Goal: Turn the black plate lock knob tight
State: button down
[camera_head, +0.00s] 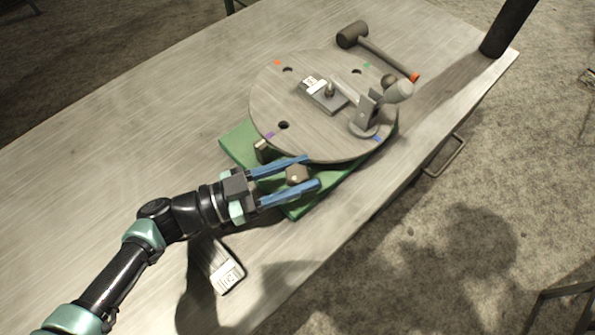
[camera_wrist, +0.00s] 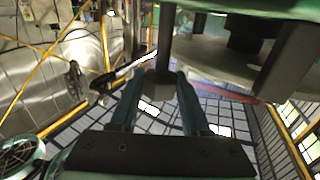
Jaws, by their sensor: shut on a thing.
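The dark plate lock knob (camera_head: 297,175) sits at the near edge of the round grey plate (camera_head: 310,135), above a green base (camera_head: 238,143). My gripper (camera_head: 312,172) reaches in from the left with its two blue fingers on either side of the knob, shut on it. In the wrist view the knob (camera_wrist: 157,86) shows between the fingertips of my gripper (camera_wrist: 163,78), with a dark upright shaft beside it. The fingers hide part of the knob, and its turn angle cannot be told.
A toggle clamp (camera_head: 367,112) and a small grey block (camera_head: 323,95) are on the plate. A mallet (camera_head: 375,50) lies behind it. A labelled grey piece (camera_head: 228,277) lies on the table near my arm. The table's left side is clear.

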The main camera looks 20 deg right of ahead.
jog(key=m+g, duration=0.1)
jog(key=m+g+b, duration=0.1)
jog(key=g, duration=0.1)
jog(key=m+g+b, duration=0.1)
jog(key=shift+f+g+y, duration=0.25)
jog(key=shift+g+y, duration=0.05)
jog(key=shift+y, duration=0.1)
jog(key=shift+r+m+g+y+b, duration=0.15)
jog(key=shift+m+g+y+b, duration=0.25)
jog(key=shift+m+g+b, duration=0.6)
jog(key=shift+g, duration=0.3)
jog(key=shift+c, duration=1.9)
grip_release()
jog(key=shift+r, duration=0.1)
jog(key=shift+p, duration=0.4)
